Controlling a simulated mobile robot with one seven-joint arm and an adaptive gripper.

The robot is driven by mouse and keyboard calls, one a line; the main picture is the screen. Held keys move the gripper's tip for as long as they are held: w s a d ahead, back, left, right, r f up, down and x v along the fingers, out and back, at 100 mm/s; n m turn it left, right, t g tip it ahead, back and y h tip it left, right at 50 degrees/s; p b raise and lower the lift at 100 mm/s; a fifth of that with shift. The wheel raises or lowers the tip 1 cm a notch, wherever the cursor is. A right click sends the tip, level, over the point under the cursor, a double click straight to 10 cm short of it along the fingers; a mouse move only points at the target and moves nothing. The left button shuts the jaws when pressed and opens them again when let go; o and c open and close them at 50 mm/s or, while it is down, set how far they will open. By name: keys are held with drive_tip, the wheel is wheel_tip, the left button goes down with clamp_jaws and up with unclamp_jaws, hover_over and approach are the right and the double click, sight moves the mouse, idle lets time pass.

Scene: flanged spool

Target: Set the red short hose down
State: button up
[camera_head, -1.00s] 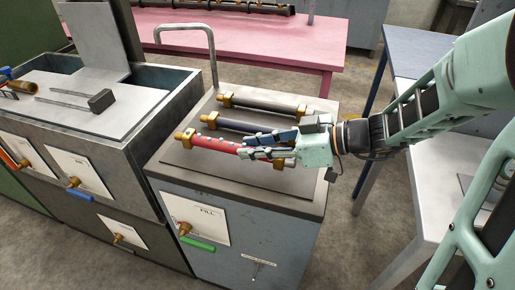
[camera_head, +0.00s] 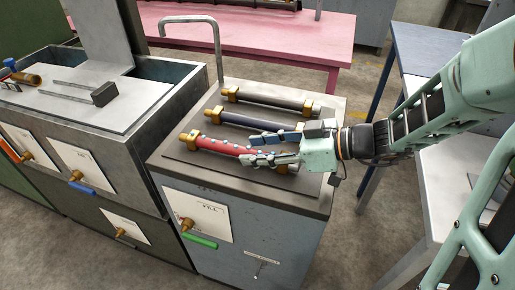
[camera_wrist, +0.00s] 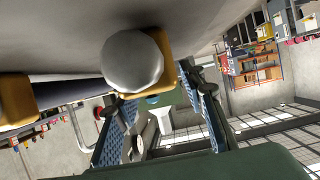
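The red short hose (camera_head: 222,147), with brass fittings, lies on the dark mat (camera_head: 180,151) on top of the grey cabinet, nearest the front of three hoses. My gripper (camera_head: 262,148) is at its right part, fingers spread apart; the fingers partly hide that end of the hose. In the wrist view my gripper (camera_wrist: 155,125) shows its two blue-padded fingers wide apart with no hose between them. A pale round hose end with a brass collar (camera_wrist: 160,70) fills the upper part of that view; I cannot tell which hose it is.
A dark blue hose (camera_head: 245,120) and a grey hose (camera_head: 270,100) lie behind the red one on the mat. A bent metal rail (camera_head: 190,19) stands at the cabinet's back left. An open bin (camera_head: 165,85) adjoins on the left, and a pink table (camera_head: 270,40) stands behind.

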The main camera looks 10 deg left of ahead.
drive_tip(key=shift+r, duration=0.1)
drive_tip(key=shift+d+r, duration=0.1)
drive_tip(key=shift+d, duration=0.1)
drive_tip(key=p+v, duration=0.1)
drive_tip(key=v, duration=1)
drive_tip(key=shift+d+r, duration=0.15)
drive_tip(key=shift+d, duration=0.1)
drive_tip(key=shift+s, duration=0.1)
